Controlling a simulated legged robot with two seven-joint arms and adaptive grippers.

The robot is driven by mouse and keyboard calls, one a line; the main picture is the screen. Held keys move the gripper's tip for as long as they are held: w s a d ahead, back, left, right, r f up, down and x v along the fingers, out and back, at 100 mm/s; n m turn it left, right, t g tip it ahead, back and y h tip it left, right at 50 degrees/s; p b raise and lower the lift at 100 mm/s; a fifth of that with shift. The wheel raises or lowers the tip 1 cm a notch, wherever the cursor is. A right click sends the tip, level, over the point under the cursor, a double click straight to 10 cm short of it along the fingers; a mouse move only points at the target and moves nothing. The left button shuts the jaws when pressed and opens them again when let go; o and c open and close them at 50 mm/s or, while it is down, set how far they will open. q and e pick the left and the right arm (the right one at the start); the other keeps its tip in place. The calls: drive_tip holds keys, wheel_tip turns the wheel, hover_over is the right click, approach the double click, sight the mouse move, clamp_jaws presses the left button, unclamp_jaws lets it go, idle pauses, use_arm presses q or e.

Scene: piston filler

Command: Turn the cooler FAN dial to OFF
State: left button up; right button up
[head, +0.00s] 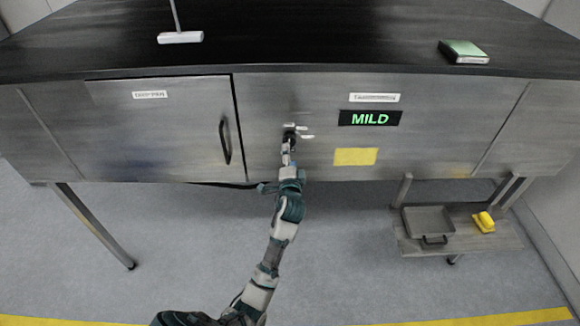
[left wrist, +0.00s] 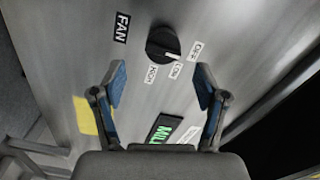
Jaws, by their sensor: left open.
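The FAN dial (left wrist: 162,43) is a round black knob on the grey metal front panel. In the left wrist view, its white pointer mark is toward the LOW label (left wrist: 176,70). The OFF label (left wrist: 196,51) is to the right of LOW, and the HIGH label (left wrist: 151,73) is to the left. In the head view the dial (head: 290,132) is partly hidden by my left gripper (head: 288,150). In the left wrist view my left gripper (left wrist: 160,70) is open, its two blue-padded fingers apart with the dial beyond them. The fingers do not appear to touch it. My right gripper is not in view.
A display reading MILD (head: 370,118) and a yellow note (head: 355,156) are right of the dial. A cabinet door with a black handle (head: 225,141) is to the left. A low shelf (head: 470,236) holds a metal pan (head: 428,220) and a yellow object (head: 484,222).

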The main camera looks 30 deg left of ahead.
use_arm(q)
drive_tip(key=v, duration=0.5)
drive_tip(key=shift+s+d, duration=0.15)
drive_tip(key=shift+s, duration=0.1)
drive_tip(key=shift+f, duration=0.15)
